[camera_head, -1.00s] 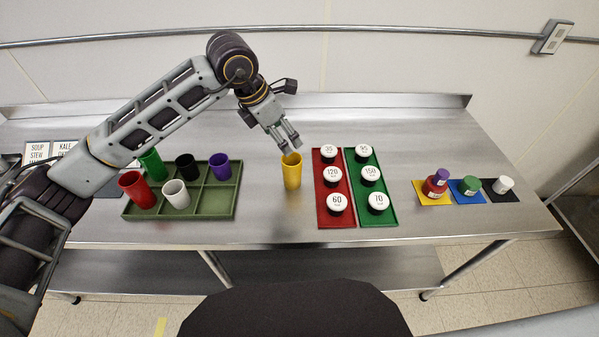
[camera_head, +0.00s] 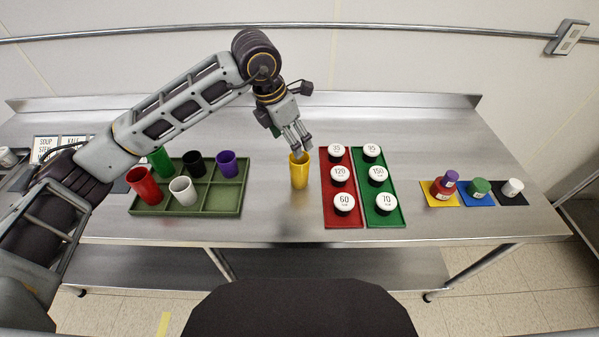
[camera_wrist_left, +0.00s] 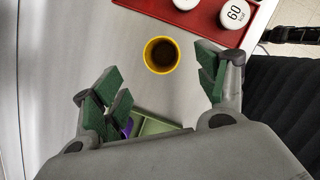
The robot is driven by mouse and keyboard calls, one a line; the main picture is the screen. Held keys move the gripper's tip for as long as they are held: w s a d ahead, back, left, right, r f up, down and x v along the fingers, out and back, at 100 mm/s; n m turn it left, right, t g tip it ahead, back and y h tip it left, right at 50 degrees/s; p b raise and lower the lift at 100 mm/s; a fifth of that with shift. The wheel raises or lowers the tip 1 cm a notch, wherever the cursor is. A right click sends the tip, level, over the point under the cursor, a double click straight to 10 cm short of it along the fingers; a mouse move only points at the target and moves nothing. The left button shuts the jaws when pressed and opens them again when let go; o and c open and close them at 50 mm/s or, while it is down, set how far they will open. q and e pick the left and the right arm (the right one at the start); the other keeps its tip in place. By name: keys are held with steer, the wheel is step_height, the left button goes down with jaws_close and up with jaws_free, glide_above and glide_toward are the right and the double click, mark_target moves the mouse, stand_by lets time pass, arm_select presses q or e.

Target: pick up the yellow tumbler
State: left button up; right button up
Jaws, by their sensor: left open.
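The yellow tumbler (camera_head: 299,173) stands upright on the steel table between the green tray and the red mat. In the left wrist view the tumbler (camera_wrist_left: 161,54) shows from above, its open mouth toward the camera, a little beyond the fingertips. My left gripper (camera_head: 299,151) is just above the tumbler's rim in the head view. Its green-padded fingers (camera_wrist_left: 162,84) are spread wide with nothing between them. I cannot tell whether a finger touches the rim. My right gripper is not in view.
A green divided tray (camera_head: 222,211) at the left holds red, green, black, white and purple cups. Right of the tumbler lie a red tray (camera_head: 343,220) and a green tray (camera_head: 384,219) with numbered, white-topped pieces. Coloured squares with small pieces lie farther right. Table around the tumbler is clear.

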mark_target(302, 167)
arm_select(q)
steer(key=shift+f, duration=0.1)
steer(key=p+x, duration=0.1)
steer(key=x, duration=0.7)
steer(key=shift+f, duration=0.2)
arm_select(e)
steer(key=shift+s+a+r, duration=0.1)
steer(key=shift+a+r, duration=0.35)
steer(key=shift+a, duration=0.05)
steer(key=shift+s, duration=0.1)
arm_select(q)
steer(key=shift+f, duration=0.1)
steer(key=shift+d+f, duration=0.1)
steer(key=shift+f, duration=0.15)
steer(key=p+x, duration=0.1)
steer(key=x, duration=0.2)
steer(key=shift+f, duration=0.2)
steer(key=shift+d+f, duration=0.1)
steer(key=shift+f, duration=0.4)
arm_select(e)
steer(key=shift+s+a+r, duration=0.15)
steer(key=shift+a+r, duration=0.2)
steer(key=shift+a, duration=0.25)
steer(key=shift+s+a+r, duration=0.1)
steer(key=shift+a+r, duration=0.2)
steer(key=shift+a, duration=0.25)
